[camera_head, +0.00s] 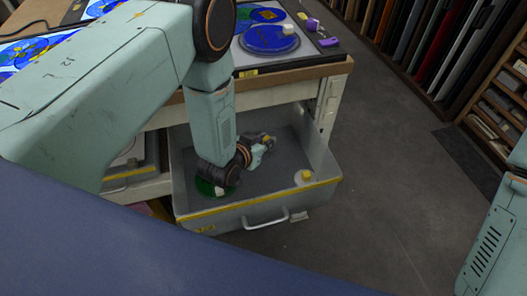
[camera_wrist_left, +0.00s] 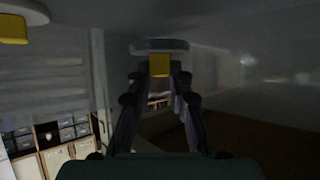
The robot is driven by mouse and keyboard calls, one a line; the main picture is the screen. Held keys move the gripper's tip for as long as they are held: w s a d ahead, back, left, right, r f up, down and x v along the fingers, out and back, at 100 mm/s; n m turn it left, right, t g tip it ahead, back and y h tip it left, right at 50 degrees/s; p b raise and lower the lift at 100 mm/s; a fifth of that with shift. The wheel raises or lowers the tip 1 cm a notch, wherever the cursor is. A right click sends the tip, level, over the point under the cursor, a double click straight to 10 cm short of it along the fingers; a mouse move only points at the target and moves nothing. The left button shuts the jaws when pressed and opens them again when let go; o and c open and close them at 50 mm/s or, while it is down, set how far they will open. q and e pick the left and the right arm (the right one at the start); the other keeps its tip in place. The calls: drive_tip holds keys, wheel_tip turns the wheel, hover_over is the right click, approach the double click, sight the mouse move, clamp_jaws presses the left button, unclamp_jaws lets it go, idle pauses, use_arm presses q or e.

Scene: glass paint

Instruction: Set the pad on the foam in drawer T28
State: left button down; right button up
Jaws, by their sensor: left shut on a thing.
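The open grey drawer (camera_head: 195,214) has a yellow front strip, a label and a handle, and a dark grey foam bed (camera_head: 260,185). My left arm reaches down into it. My left gripper (camera_head: 266,143) is low over the back part of the foam. In the wrist view the gripper (camera_wrist_left: 160,82) is shut on the yellow block of a pale round pad (camera_wrist_left: 160,46). Whether this pad touches the foam I cannot tell. My right gripper is out of view.
A green disc (camera_head: 205,187) lies at the drawer's front left, partly behind my wrist. The worktable (camera_head: 300,72) above the drawer holds a blue glass disc (camera_head: 268,40) and a purple item (camera_head: 328,42). Racks of panels stand at the right; the floor (camera_head: 380,150) between is clear.

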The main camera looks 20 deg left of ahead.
use_arm(q)
wheel_tip(320, 180, down, 3)
drive_tip(key=shift+d+b, duration=0.1)
drive_tip(key=shift+b, duration=0.45)
drive_tip(key=shift+f, duration=0.35)
drive_tip(key=shift+w, duration=0.1)
drive_tip(key=c, duration=1.2)
unclamp_jaws()
drive_tip(key=shift+f, duration=0.15)
drive_tip(key=shift+r, duration=0.3)
drive_tip(key=p+v, duration=0.3)
drive_tip(key=v, duration=0.9)
